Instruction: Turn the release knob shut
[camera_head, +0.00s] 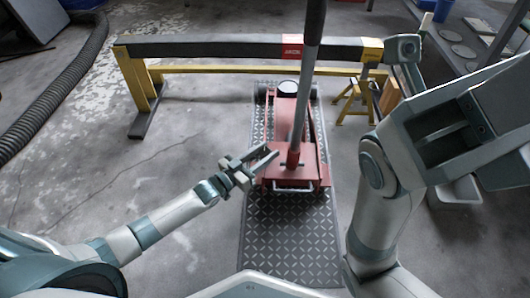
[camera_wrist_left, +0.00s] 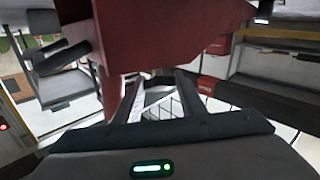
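A red floor jack (camera_head: 290,182) stands on a dark patterned mat, with its long grey handle (camera_head: 306,75) rising out of the top of the view. The release knob cannot be clearly picked out in either view. My left gripper (camera_head: 271,155) is at the left side of the handle's base, fingers apart and pointing at the jack. In the left wrist view its two fingers (camera_wrist_left: 158,85) show a gap with nothing held between them. Red jack body (camera_wrist_left: 165,35) fills the upper middle there, and a dark rod (camera_wrist_left: 62,58) shows to its left. My right arm is folded at the right; its fingers are not seen.
A long dark beam (camera_head: 220,49) on yellow stands (camera_head: 137,80) crosses behind the jack. The patterned mat (camera_head: 288,245) runs towards me. A ribbed black hose (camera_head: 62,85) lies at the far left. The floor left of the jack is clear.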

